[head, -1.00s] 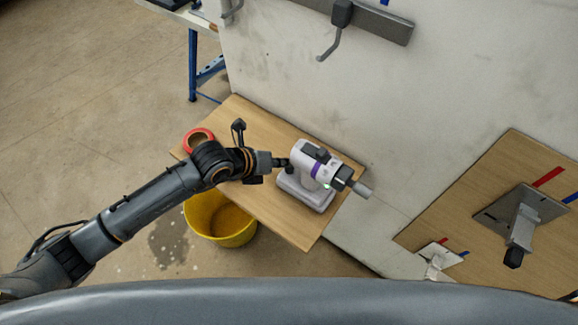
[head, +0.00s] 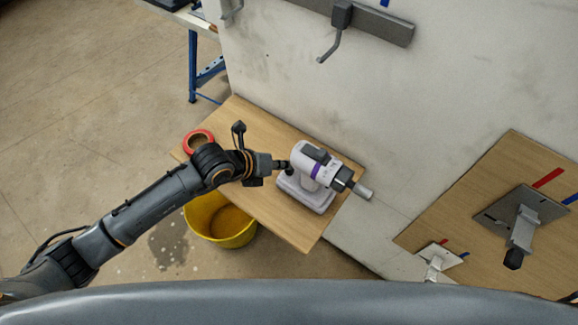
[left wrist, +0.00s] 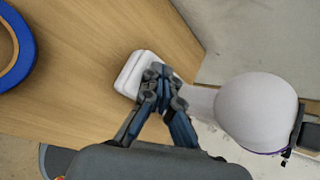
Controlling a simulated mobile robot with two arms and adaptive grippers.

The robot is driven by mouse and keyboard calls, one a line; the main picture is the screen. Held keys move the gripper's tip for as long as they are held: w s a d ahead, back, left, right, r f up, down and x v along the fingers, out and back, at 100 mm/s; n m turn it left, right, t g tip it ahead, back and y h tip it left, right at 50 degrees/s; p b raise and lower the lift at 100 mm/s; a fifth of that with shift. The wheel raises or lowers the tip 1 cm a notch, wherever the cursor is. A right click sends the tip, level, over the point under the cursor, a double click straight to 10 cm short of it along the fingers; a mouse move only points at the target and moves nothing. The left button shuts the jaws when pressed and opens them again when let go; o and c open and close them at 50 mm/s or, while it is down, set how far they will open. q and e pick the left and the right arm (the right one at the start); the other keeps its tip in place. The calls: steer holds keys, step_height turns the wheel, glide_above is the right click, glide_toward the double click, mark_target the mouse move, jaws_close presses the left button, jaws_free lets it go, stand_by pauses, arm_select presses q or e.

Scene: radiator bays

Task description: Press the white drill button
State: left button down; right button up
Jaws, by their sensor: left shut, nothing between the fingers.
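The white drill (head: 312,163) has a purple band and a dark chuck pointing right. It stands upright on its broad battery base on the wooden table (head: 250,120). My left gripper (head: 283,164) is shut and empty, with its tips close against the handle side of the drill. In the left wrist view, the shut fingertips (left wrist: 162,74) lie over the white handle and base (left wrist: 145,72), with the rounded drill body (left wrist: 255,112) to the right. I cannot make out the button; the fingers cover that area. Whether the tips touch is not clear.
A red ring (head: 199,141) lies on the table's left end; a blue ring (left wrist: 12,50) shows in the left wrist view. A yellow bucket (head: 222,222) stands on the floor below. A pale wall (head: 400,130) is close behind the drill.

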arm_select(q)
steer(key=shift+r, duration=0.1)
step_height(320, 180, up, 6)
steer(key=p, duration=0.4)
steer(key=shift+p, duration=0.4)
stand_by(0.4)
